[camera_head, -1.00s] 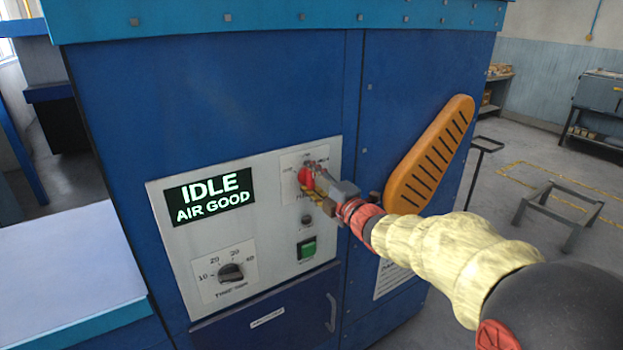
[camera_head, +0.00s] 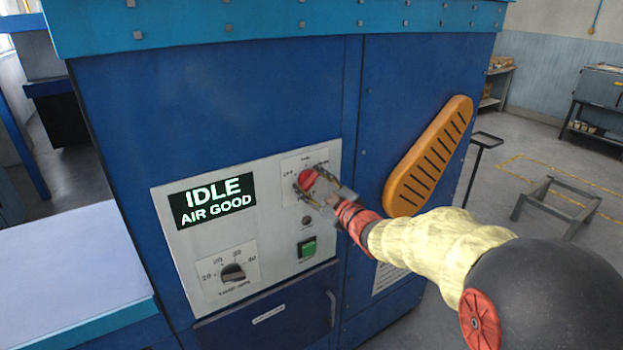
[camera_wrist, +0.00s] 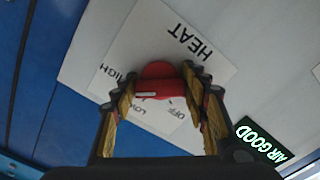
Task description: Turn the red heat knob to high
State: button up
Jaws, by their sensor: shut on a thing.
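The red heat knob (camera_head: 308,179) sits on a white label plate at the upper right of the grey control panel. In the wrist view the knob (camera_wrist: 158,72) shows upside down among the words HEAT, HIGH, LOW and OFF. A white mark on its bar points left, toward the HIGH and LOW side; I cannot tell the exact setting. My gripper (camera_head: 311,188) is at the knob, its two fingers on either side. In the wrist view my gripper (camera_wrist: 160,92) is shut on the knob's bar. The fingers hide part of the label.
The display (camera_head: 214,201) reads IDLE, AIR GOOD. Below are a black timer dial (camera_head: 233,272) and a green button (camera_head: 307,247). An orange slotted guard (camera_head: 429,157) stands out from the blue cabinet just above my arm. A light-topped table (camera_head: 70,260) is at left.

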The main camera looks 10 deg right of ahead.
jog(key=shift+f+m+p, duration=0.1)
jog(key=shift+m+p, duration=0.25)
jog(key=shift+m, duration=0.45)
jog(key=o, duration=1.2)
jog(key=shift+s, duration=0.1)
jog(key=v, duration=1.2)
